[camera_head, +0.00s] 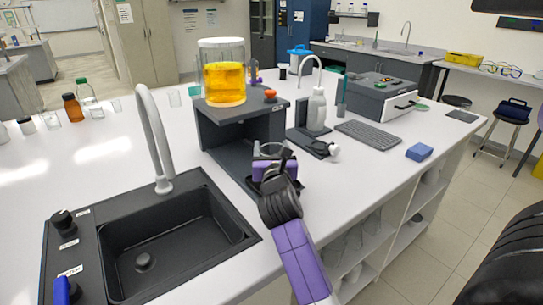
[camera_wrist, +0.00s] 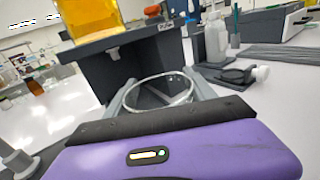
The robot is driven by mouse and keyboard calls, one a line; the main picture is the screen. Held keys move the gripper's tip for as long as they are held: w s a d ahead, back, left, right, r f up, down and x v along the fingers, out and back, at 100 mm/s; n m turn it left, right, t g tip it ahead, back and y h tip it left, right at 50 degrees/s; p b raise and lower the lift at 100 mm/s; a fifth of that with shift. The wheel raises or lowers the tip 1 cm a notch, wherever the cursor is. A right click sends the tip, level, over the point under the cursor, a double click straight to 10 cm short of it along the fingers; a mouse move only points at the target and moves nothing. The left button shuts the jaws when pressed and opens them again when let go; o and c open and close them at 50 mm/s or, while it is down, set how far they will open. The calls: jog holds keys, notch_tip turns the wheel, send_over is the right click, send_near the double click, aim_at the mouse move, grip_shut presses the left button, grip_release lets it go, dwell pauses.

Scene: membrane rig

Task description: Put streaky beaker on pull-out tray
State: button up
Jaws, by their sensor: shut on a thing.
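My gripper (camera_head: 272,163) is at the front of a dark grey rig (camera_head: 213,128), shut on a clear glass beaker (camera_head: 268,150). In the wrist view the beaker's round rim (camera_wrist: 158,81) shows between the two grey fingers (camera_wrist: 160,92); streaks on its glass are too small to make out. The beaker is upright or nearly so. A dark, low surface at the rig's foot, partly hidden by my gripper, may be the pull-out tray (camera_head: 253,184). I cannot tell whether the beaker touches it.
A jar of yellow liquid (camera_head: 225,84) stands on top of the rig. A sink (camera_head: 165,240) with a tall tap is at the left. A white bottle (camera_head: 316,108) on a dark stand and a blue block (camera_head: 419,152) are to the right. The bench front right of my gripper is clear.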

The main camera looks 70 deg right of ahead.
jog(key=shift+f, duration=0.8)
jog(key=shift+f, duration=0.15)
jog(key=o, duration=1.5)
jog(key=v, duration=1.2)
